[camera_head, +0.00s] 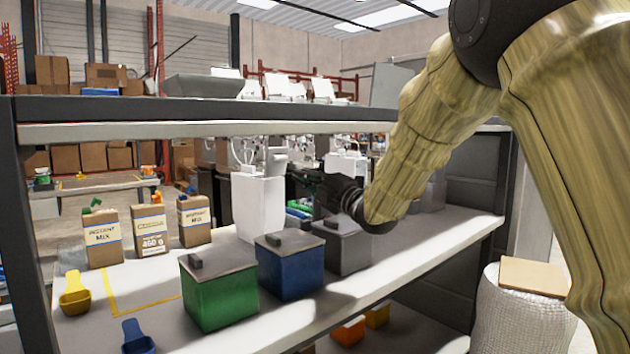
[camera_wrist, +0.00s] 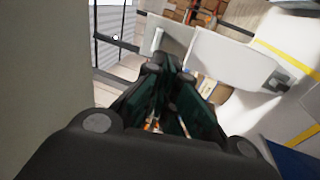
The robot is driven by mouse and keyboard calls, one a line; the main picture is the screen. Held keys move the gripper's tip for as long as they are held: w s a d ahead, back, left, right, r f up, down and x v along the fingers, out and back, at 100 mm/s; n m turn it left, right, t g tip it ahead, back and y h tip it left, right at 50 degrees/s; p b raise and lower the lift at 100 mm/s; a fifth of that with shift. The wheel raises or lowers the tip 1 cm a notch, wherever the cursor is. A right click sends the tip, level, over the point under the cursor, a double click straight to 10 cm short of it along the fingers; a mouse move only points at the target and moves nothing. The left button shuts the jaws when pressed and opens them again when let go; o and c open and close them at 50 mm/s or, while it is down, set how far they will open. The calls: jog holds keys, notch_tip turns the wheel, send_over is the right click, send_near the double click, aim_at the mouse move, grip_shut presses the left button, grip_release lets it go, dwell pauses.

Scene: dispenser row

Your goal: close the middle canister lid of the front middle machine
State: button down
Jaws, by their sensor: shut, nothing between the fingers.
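A white box-shaped machine (camera_head: 260,205) stands upright on the shelf, with a small grey part (camera_head: 277,160) standing up at its top. I cannot make out separate canister lids on it or tell whether one is open. My gripper (camera_head: 293,178) is at the machine's right, near its upper edge; whether it touches is unclear. In the wrist view my gripper (camera_wrist: 168,66) has its dark fingers together and empty. White panels (camera_wrist: 225,58) with a grey piece (camera_wrist: 278,83) lie to the right of the fingers there.
Green (camera_head: 220,293), blue (camera_head: 290,266) and grey (camera_head: 341,246) lidded bins stand in front of the machine. Instant mix boxes (camera_head: 103,238) stand to the left. Yellow (camera_head: 75,297) and blue (camera_head: 137,340) scoops lie nearer. An upper shelf (camera_head: 200,131) runs above my gripper.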

aim_at(278, 160)
jog(key=x, duration=0.8)
jog(key=shift+a+r, duration=0.15)
jog(key=shift+r, duration=0.25)
